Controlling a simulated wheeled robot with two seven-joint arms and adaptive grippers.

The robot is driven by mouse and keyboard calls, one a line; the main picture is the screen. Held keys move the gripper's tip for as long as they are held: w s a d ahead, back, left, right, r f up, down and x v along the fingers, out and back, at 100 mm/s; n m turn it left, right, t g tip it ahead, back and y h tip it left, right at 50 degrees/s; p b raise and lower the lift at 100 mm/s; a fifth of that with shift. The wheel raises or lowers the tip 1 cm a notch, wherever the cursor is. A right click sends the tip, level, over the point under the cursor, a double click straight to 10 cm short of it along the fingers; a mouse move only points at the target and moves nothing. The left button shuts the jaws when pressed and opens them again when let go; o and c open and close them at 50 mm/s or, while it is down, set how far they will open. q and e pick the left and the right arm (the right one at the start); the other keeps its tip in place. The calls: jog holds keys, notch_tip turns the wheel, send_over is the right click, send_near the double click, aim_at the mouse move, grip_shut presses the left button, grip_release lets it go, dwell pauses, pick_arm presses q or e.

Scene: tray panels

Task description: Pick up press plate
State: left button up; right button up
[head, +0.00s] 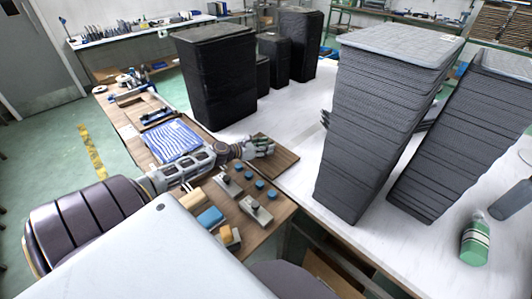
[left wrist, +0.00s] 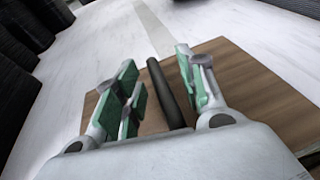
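The press plate (head: 277,152) is a flat brown wooden board lying at the inner corner of the wooden bench. In the left wrist view, the board (left wrist: 240,85) fills the middle and right, and its dark rod-like handle (left wrist: 166,92) stands out from it. My left gripper (head: 262,146) is over the plate, its green-padded fingers apart. In the wrist view, the left gripper (left wrist: 160,88) has fingers on both sides of the handle, with a gap visible on the left.
Tall grey tray stacks (head: 385,110) and wrapped dark stacks (head: 218,75) stand on the white table. A blue-striped packet (head: 173,140), blue knobs (head: 260,185) and small blocks (head: 210,217) lie on the bench around my left arm. A green-labelled bottle (head: 475,240) stands at the right.

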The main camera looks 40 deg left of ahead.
pick_arm(q)
jog(key=c, duration=0.9)
pick_arm(e)
jog(key=shift+w+d, duration=0.1)
jog(key=shift+w, duration=0.15)
jog(key=shift+w, duration=0.1)
pick_arm(q)
jog(key=shift+r+p, duration=0.3)
pick_arm(e)
jog(key=shift+r, duration=0.3)
